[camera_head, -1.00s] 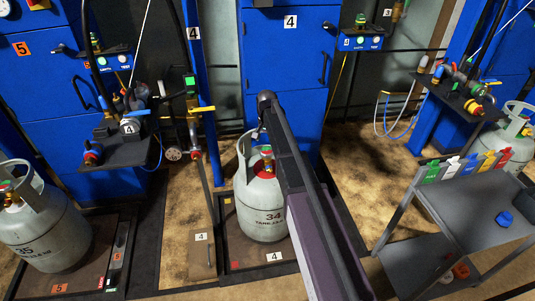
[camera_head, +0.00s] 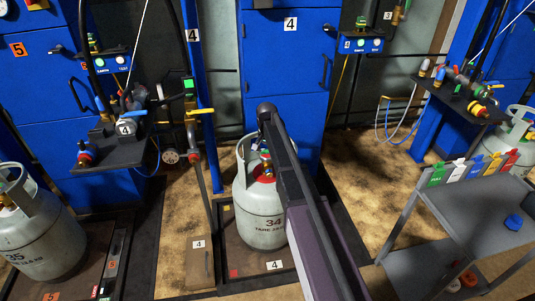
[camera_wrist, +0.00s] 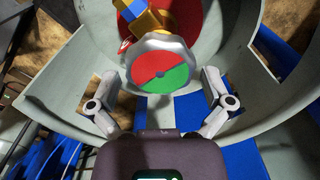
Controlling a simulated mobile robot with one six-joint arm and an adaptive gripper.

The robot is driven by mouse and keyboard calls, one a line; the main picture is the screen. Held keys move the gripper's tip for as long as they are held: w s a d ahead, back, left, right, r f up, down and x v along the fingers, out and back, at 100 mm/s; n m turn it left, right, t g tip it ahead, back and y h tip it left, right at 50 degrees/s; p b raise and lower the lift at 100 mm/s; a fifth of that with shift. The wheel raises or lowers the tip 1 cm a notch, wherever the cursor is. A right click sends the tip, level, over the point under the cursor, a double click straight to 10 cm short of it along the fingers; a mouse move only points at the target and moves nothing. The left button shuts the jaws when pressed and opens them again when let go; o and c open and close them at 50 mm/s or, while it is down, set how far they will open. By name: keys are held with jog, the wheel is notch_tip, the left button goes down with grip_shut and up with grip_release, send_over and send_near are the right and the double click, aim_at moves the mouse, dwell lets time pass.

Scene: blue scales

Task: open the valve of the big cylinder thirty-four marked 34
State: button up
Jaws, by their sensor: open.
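The big cylinder marked 34 (camera_head: 258,218) is grey-green and stands upright on the scale platform 4 (camera_head: 225,255). My arm hides part of its right side and top. In the wrist view its collar (camera_wrist: 262,95) surrounds the valve, whose round handwheel (camera_wrist: 160,76) has a red and green face and a pale rim. A brass valve body (camera_wrist: 155,20) with a blue part sits behind the wheel. My gripper (camera_wrist: 160,92) is open, with one finger on each side of the handwheel. I cannot tell whether the fingers touch the rim.
Cylinder 35 (camera_head: 38,235) stands on the platform at left. A grey cart (camera_head: 470,210) with several coloured tags stands at right. A black shelf with hoses and valves (camera_head: 115,150) and blue cabinets (camera_head: 285,75) are behind. The collar wall closely surrounds my gripper.

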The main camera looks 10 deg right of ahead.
jog(key=c, duration=0.8)
jog(key=shift+n, duration=0.4)
jog(key=n, duration=1)
jog(key=shift+a, duration=0.1)
jog(key=o, duration=0.8)
